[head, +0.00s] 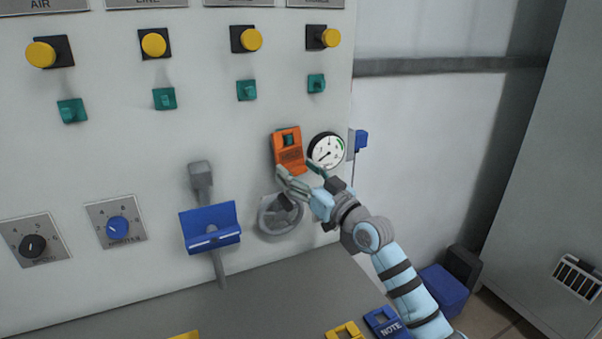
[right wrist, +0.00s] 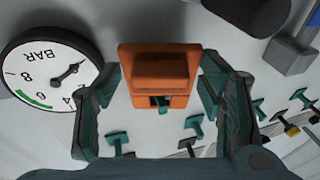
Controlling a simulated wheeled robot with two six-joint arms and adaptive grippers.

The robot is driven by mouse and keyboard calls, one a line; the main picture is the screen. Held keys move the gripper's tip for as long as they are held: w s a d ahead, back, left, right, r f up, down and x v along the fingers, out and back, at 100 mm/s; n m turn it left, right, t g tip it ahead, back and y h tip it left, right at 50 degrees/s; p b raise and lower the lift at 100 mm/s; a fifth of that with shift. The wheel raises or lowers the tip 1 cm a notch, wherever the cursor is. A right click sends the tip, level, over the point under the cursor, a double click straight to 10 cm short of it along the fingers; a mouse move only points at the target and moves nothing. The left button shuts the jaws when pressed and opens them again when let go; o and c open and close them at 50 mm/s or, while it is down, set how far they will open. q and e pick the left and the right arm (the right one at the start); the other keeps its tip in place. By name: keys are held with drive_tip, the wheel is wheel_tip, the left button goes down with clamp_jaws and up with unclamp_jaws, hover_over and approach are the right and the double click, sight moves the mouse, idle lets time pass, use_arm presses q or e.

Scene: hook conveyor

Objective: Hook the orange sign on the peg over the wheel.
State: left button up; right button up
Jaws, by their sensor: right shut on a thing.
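The orange sign (head: 291,157) is upright near the panel face, above the grey wheel (head: 281,217) and left of the gauge. A teal peg (head: 289,140) shows in the opening of the sign. The right wrist view also shows teal in the opening of the sign (right wrist: 160,70); I cannot tell whether the sign rests on the peg. My right gripper (head: 298,178) is shut on the sign, with its fingers (right wrist: 160,92) on either side in the wrist view. It partly covers the wheel. My left gripper is not in view.
The pressure gauge (head: 326,151) is close to the right of the sign. A blue lever plate (head: 210,228) juts out at the left. Teal pegs (head: 247,90) and yellow buttons (head: 154,44) line the panel above. A yellow sign (head: 343,331) and a blue NOTE sign (head: 386,322) are below.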

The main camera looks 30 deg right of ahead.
drive_tip(key=o, duration=1.2)
drive_tip(key=shift+o, duration=0.2)
